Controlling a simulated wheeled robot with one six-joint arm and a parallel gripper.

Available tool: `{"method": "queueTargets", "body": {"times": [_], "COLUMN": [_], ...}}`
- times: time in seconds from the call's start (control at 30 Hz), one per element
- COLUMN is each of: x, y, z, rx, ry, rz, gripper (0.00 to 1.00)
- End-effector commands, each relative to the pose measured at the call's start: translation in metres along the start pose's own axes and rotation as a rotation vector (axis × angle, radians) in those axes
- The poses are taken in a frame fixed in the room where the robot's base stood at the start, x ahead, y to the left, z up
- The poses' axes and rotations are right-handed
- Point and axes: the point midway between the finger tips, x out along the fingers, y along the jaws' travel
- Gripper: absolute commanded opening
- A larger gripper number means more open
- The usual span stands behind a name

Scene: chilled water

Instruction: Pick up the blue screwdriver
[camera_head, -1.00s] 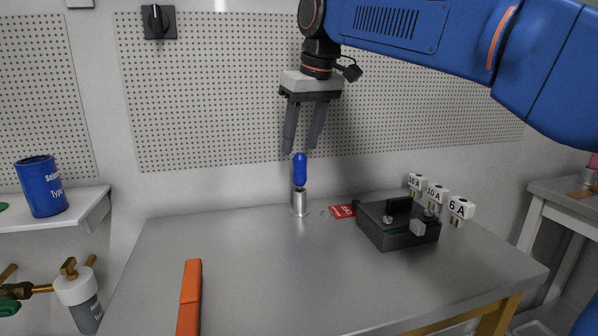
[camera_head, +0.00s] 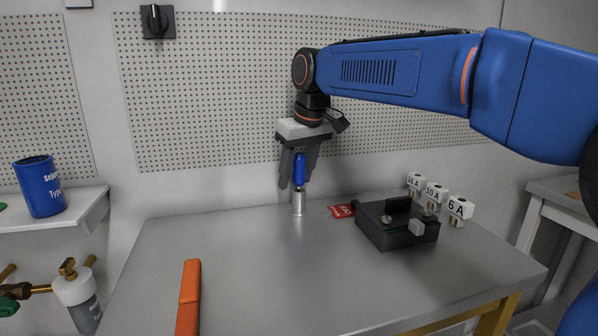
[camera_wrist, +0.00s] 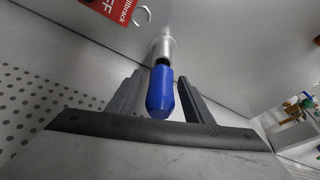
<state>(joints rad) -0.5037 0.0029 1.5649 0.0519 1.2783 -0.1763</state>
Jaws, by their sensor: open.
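The blue screwdriver (camera_head: 299,168) stands upright, handle up, in a small silver holder (camera_head: 298,204) on the grey table. In the wrist view its blue handle (camera_wrist: 160,93) lies between the two dark fingers, with a gap at the sides. My gripper (camera_head: 298,184) points down around the handle, its fingers dark grey and apart. It is open and not closed on anything. The screwdriver's lower shaft is hidden inside the holder.
A red tag (camera_head: 341,211) lies near the holder. An orange object (camera_head: 189,297) lies at the front left. The pegboard wall is close behind. The table's middle is clear.

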Motion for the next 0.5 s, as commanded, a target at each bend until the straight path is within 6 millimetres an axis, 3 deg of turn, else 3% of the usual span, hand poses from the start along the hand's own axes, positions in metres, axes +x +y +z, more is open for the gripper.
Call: {"method": "queueTargets", "body": {"times": [0.17, 0.37, 0.5], "x": [-0.0001, -0.0003, -0.0005], "y": [-0.0001, -0.0001, -0.0001], "z": [-0.0001, 0.0, -0.0001], "rx": [0.0, 0.0, 0.0], "ry": [0.0, 0.0, 0.0], "rz": [0.0, 0.0, 0.0], "gripper": [0.46, 0.01, 0.0]}}
